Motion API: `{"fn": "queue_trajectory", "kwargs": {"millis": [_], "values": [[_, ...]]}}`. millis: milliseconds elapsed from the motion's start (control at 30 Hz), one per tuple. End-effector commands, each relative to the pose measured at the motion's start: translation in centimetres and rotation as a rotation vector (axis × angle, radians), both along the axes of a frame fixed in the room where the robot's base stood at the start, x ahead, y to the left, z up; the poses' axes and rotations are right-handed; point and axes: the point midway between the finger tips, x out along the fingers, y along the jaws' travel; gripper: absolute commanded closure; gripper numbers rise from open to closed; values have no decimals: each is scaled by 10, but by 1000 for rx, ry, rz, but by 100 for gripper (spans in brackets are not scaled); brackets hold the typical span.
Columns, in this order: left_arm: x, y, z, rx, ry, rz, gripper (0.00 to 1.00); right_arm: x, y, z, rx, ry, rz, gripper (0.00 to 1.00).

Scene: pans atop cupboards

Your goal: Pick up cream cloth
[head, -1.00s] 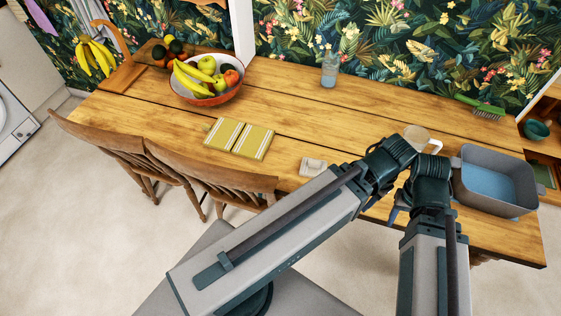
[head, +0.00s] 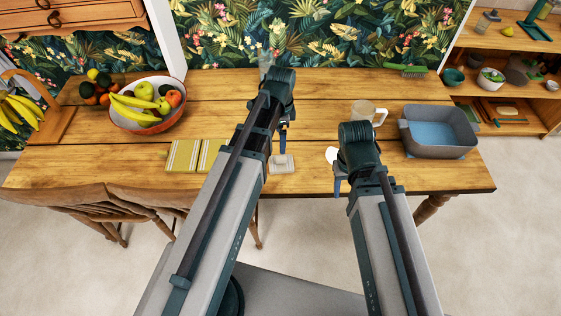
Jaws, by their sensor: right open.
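A small folded cream cloth (head: 281,168) lies flat near the front edge of the wooden table, in the middle of the head view. My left gripper (head: 283,133) points down above and just behind the cloth, apart from it; its jaws are too small and edge-on to read. My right gripper (head: 339,186) is open and empty, right of the cloth near the table's front edge. A white thing (head: 331,154) shows partly behind the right gripper; I cannot tell what it is.
The table (head: 330,90) carries a fruit bowl (head: 118,120), a yellow striped cloth (head: 183,156), a mug (head: 364,110), a grey basin (head: 468,148) and a green brush (head: 407,71). A glass (head: 265,62) is partly hidden by my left arm. Chairs (head: 140,205) stand at the front left.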

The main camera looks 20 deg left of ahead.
Motion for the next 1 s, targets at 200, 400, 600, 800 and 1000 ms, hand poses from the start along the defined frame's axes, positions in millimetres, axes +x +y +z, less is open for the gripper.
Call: {"fn": "queue_trajectory", "kwargs": {"millis": [200, 400, 600, 800, 1000], "values": [[3, 4, -1, -2, -2, -29, 0, 0, 0, -1, 0, 0, 0, 50], [3, 4, -15, -2, -2, -27, 0, 0, 0, -15, 0, 0, 0, 50], [3, 3, -43, -2, -2, -27, 0, 0, 0, -43, 0, 0, 0, 50], [3, 3, -72, -2, -2, -27, 0, 0, 0, -72, 0, 0, 0, 50], [3, 3, -87, -2, -2, -26, 0, 0, 0, -87, 0, 0, 0, 50]]}}
